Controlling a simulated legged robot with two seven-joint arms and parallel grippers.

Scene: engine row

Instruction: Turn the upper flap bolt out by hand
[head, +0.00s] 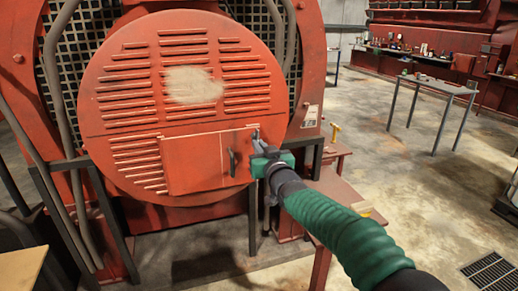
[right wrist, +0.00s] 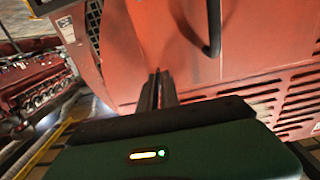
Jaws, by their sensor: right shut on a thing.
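A round red engine cover (head: 125,60) with slots fills the middle of the head view. Its flap (head: 190,165) is shut, with a dark bar handle (head: 232,163) near its right end. The handle also shows in the right wrist view (right wrist: 212,35). My right gripper (head: 256,134) is at the flap's upper right corner, its fingertips against the cover. In the right wrist view its fingers (right wrist: 155,80) are close together. It is shut on the upper flap bolt, which the fingers hide. My left gripper is not in view.
A small red bench (head: 338,190) stands right of the engine, below my right arm. A yellow-handled tool (head: 335,132) stands near it. A grey table (head: 435,83) and a long red workbench (head: 420,52) are farther back. The floor between is clear.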

